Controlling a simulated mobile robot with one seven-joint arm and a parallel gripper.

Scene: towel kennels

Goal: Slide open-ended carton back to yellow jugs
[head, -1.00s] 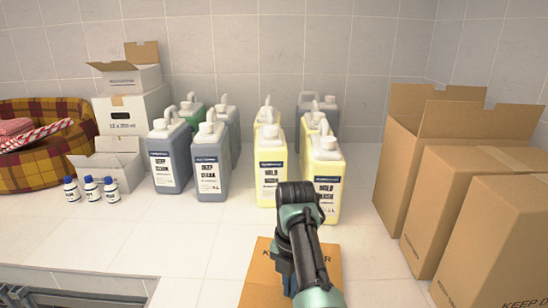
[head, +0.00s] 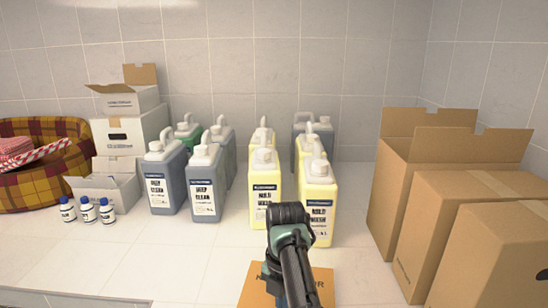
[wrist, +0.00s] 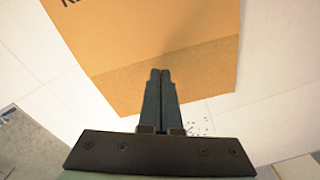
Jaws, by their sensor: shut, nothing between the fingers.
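An orange-brown carton (head: 254,288) lies on the white tiled surface at the bottom of the head view, partly behind my arm. It also fills the upper part of the wrist view (wrist: 150,35), with dark lettering at its top left. I cannot tell where its open end is. My gripper (wrist: 160,73) is shut and empty, its fingertips over the carton's near edge strip in the wrist view. I cannot tell whether they touch it. In the head view my arm hides the fingers. Several yellow jugs (head: 265,196) with white caps stand in two columns just beyond the carton.
Blue-grey jugs (head: 203,188) stand left of the yellow ones, with a green jug (head: 187,128) behind. Small bottles (head: 88,212), white boxes (head: 133,137) and a plaid basket (head: 30,187) are farther left. Tall brown cartons (head: 490,260) fill the right side. Clear surface lies at front left.

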